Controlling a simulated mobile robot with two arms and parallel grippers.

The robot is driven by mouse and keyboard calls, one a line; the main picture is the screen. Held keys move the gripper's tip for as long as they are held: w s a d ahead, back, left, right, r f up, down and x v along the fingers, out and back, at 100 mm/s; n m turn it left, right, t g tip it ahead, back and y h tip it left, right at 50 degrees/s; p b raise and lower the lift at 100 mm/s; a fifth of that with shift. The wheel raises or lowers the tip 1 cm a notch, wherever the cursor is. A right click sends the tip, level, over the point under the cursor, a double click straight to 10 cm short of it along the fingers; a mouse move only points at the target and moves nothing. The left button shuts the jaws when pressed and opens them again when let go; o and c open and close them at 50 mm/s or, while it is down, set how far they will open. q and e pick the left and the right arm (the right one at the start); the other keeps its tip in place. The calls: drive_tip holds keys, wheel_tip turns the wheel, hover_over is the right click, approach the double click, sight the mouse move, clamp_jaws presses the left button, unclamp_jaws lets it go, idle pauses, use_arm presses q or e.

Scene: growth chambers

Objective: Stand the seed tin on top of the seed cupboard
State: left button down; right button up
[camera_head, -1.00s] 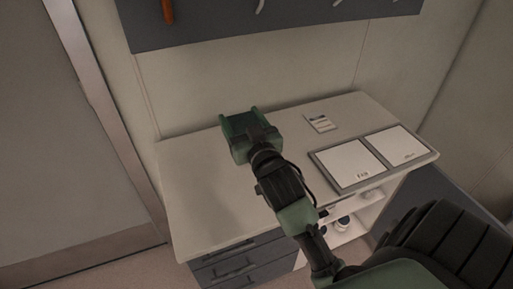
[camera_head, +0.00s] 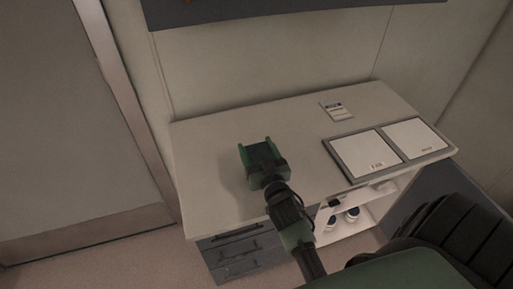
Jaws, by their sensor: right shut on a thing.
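The seed cupboard appears to be the low white-topped unit (camera_head: 215,150) against the wall, with dark drawers at its left front and an open shelf compartment at its right front. My right gripper (camera_head: 258,146) is over the left-middle part of this top, its fingers pointing toward the wall. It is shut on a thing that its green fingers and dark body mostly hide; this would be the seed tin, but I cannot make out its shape. Whether it touches the top is unclear. My left gripper is not in view.
A grey-framed tray with two white panels (camera_head: 367,154) lies on the right of the top, and a small card (camera_head: 336,111) lies behind it. Small jars (camera_head: 352,213) stand in the open compartment. A dark board (camera_head: 290,8) hangs above. The top's left part is clear.

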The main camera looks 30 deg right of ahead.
drive_tip(key=shift+f+b, duration=0.45)
drive_tip(key=shift+f, duration=0.1)
drive_tip(key=o, duration=1.6)
drive_tip(key=shift+r, duration=0.1)
